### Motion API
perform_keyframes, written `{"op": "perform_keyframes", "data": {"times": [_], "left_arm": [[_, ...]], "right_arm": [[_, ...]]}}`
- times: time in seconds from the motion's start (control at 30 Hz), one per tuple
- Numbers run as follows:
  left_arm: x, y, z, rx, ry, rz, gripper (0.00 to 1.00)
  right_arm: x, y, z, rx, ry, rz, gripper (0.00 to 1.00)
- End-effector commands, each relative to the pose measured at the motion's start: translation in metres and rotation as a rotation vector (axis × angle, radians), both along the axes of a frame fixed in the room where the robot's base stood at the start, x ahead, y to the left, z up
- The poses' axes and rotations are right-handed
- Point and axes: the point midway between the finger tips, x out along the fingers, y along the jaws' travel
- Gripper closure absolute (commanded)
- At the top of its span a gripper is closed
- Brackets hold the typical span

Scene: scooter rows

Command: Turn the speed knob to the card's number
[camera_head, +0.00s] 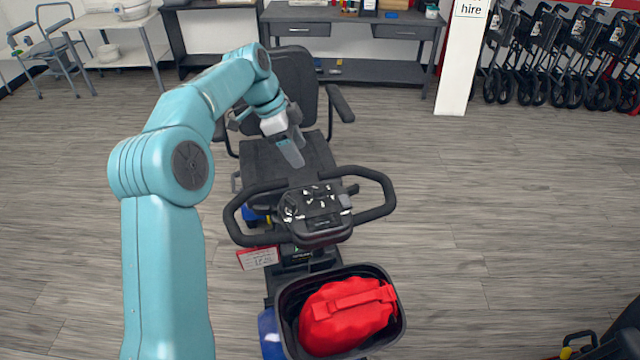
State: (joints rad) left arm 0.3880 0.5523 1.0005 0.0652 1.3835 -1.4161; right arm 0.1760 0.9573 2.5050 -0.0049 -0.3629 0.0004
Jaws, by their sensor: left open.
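A mobility scooter stands in front of me, its dark control console (322,229) between black loop handlebars (378,208). A round dark speed knob (289,208) seems to sit at the console's left side, with white marks nearby; its setting is too small to read. A red and white card (258,258) hangs below the left handlebar; its print is too small to read surely. My left gripper (292,153) is open and empty, above the seat and behind the console, apart from the knob. My right gripper is out of view.
A front basket (399,334) holds a red bag (345,315). The scooter's seat back (296,75) and armrest (340,103) are close to my left arm. Walkers (560,55) line the back right, past a white hire post (458,65).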

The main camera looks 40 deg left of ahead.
Motion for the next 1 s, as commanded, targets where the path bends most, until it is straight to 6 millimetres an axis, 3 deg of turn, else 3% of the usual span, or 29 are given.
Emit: {"op": "perform_keyframes", "data": {"times": [0.3, 0.5, 0.7, 0.93, 0.97, 1.0], "left_arm": [[0.016, -0.027, -0.071, -0.002, 0.005, -0.002, 0.40], [0.025, -0.038, -0.102, -0.002, 0.003, -0.002, 0.40], [0.030, -0.042, -0.114, -0.001, 0.001, 0.000, 0.40], [0.031, -0.041, -0.115, -0.001, 0.001, 0.000, 0.40], [0.031, -0.041, -0.115, -0.001, 0.001, 0.000, 0.43], [0.031, -0.041, -0.115, -0.001, 0.001, 0.000, 0.56]], "right_arm": [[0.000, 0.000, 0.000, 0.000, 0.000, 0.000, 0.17], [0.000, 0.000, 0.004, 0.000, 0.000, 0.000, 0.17], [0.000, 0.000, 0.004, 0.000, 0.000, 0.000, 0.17], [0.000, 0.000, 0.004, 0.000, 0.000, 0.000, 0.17], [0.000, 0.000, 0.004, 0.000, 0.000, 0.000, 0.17], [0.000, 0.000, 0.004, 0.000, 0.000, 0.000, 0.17]]}}
